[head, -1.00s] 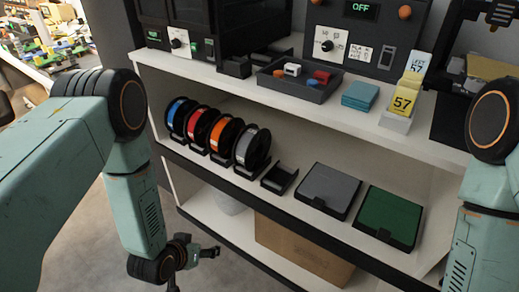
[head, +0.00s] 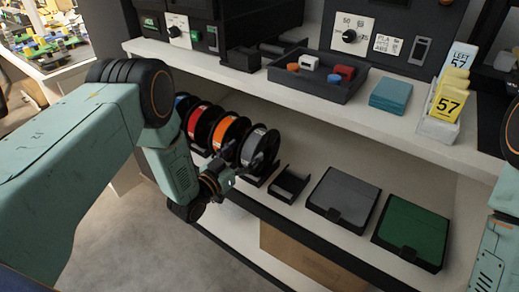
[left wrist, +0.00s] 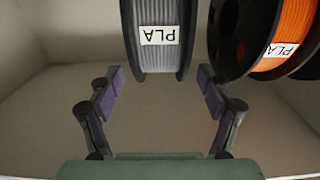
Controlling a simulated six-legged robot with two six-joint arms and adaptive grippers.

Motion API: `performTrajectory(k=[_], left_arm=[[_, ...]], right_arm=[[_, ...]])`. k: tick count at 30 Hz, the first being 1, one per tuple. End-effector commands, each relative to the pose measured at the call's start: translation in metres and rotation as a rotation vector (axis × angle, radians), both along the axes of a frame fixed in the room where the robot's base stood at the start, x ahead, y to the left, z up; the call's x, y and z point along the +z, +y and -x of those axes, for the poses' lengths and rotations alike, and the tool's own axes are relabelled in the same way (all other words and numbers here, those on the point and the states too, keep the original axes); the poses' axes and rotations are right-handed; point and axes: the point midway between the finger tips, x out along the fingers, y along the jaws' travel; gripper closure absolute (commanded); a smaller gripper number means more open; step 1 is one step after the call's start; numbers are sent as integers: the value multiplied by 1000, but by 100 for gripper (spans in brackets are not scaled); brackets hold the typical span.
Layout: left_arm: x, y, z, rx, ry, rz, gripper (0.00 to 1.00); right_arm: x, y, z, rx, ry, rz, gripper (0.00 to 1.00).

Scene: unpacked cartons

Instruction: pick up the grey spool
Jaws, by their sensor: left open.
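The grey spool (head: 256,147) stands upright in its holder at the right end of a row of spools on the middle shelf. In the left wrist view, the grey spool (left wrist: 159,62) shows a white PLA label and black rims at the top centre. My left gripper (head: 235,178) is in front of it. In the left wrist view, my left gripper (left wrist: 158,78) is open, with one finger at each side of the spool's lower end, and empty. Whether a finger touches it I cannot tell. My right gripper is out of view; only part of that arm shows.
The orange spool (head: 223,133) stands close beside the grey one, then the red (head: 197,121) and the blue (head: 180,103). An empty black holder (head: 290,183), a grey box (head: 344,193) and a green box (head: 413,228) lie to the right. The upper shelf overhangs.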

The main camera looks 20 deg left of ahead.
Motion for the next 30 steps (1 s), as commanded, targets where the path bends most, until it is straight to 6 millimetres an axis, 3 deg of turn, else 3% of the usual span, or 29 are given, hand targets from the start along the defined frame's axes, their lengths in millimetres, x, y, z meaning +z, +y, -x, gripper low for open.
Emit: performTrajectory(k=[12,21,30], left_arm=[[7,-17,-52,-4,0,-1,22],[9,-18,-59,-4,1,0,22],[9,-18,-59,-4,1,0,47]], right_arm=[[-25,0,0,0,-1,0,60],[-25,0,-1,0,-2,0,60],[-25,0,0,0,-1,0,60]])
